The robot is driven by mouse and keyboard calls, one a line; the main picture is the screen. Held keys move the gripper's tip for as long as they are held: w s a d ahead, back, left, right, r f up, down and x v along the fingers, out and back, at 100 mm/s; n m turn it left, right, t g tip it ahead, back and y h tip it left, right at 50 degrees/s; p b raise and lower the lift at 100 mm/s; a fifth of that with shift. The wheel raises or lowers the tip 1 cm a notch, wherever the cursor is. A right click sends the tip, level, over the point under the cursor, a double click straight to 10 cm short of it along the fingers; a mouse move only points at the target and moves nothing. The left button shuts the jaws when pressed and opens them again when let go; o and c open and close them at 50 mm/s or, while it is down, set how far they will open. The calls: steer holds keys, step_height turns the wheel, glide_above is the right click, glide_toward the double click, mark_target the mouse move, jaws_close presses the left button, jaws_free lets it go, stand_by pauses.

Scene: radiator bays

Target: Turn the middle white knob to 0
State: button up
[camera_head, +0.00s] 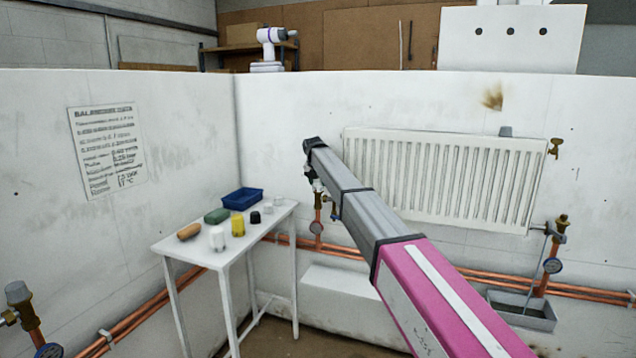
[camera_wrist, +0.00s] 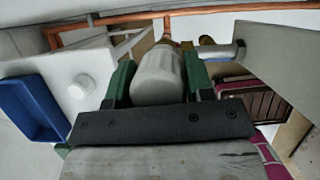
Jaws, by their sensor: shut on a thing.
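The middle white knob (camera_wrist: 158,76) sits between the two green fingers of my gripper (camera_wrist: 160,70) in the wrist view. It is pale grey-white with a rounded body, and a finger lies close along each side. Its scale marks cannot be read. In the head view my gripper (camera_head: 313,180) is at the far end of my arm, beside the radiator's left end. There the arm's end mostly hides the knob.
A white radiator (camera_head: 440,175) hangs right of my gripper. A small white table (camera_head: 205,258) with a blue tray (camera_head: 243,199) and several small items stands left. Another valve knob (camera_head: 17,292) is at far left, and a brass valve (camera_head: 562,222) at right. Copper pipes (camera_head: 470,277) run low.

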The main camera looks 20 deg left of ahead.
steer(key=m+h, duration=0.2)
steer(key=m, duration=0.3)
steer(key=shift+a+m, duration=0.1)
steer(key=shift+m, duration=0.3)
steer(key=m+g+h, duration=0.1)
steer(key=m, duration=0.4)
steer(key=shift+w+g+h, duration=0.1)
steer(key=shift+g+h, duration=0.3)
steer(key=m+g, duration=0.1)
steer(key=m, duration=0.2)
steer(key=m+g, duration=0.1)
steer(key=m, duration=0.1)
steer(key=shift+m+h, duration=0.4)
steer(key=shift+m+g, duration=1)
steer(key=shift+m, duration=1.5)
steer(key=o, duration=0.9)
